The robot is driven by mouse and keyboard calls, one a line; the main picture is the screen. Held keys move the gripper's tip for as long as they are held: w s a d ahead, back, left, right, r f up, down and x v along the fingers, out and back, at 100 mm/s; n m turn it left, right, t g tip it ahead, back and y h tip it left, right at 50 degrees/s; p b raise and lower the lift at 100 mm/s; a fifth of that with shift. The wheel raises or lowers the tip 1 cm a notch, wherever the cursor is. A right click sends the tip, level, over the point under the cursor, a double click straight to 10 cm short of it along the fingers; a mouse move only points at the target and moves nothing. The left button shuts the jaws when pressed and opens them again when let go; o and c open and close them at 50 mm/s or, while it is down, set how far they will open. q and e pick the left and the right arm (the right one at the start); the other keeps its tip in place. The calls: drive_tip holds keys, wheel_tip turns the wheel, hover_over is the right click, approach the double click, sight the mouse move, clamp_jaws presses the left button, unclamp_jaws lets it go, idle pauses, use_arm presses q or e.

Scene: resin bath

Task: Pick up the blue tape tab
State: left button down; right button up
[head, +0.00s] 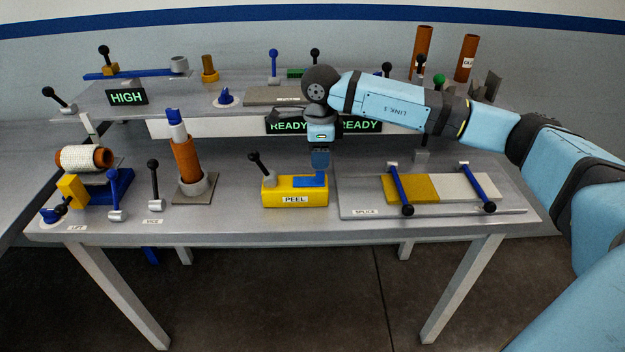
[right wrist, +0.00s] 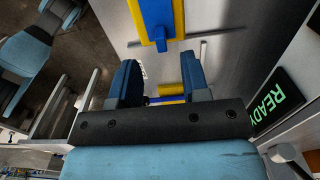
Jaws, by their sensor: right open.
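The yellow PEEL block (head: 290,197) stands near the front middle of the bench, with a flat blue piece (head: 308,181) on top. In the right wrist view the block (right wrist: 133,14) is at the top, and the blue tape tab (right wrist: 165,42) sticks out from its end as a short stub. My right gripper (head: 320,161) points down, just above and behind the block's right end. In the right wrist view the gripper (right wrist: 160,76) has its two blue fingers apart with no tab between them; the tab shows beyond the fingertips. My left gripper is not in view.
A black-knobbed lever (head: 261,163) rises at the block's left end. The SPLICE plate (head: 358,211) with two blue bars lies to the right. An orange roll (head: 185,160) stands upright to the left. A raised shelf with READY signs (head: 287,125) is behind the gripper.

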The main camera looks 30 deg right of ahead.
sight(317, 172)
drive_tip(key=shift+w+a+f, duration=0.1)
drive_tip(key=shift+w+f, duration=0.05)
drive_tip(key=shift+f, duration=1.35)
drive_tip(key=shift+w+a+f, duration=0.1)
drive_tip(key=shift+f, duration=1.35)
clamp_jaws()
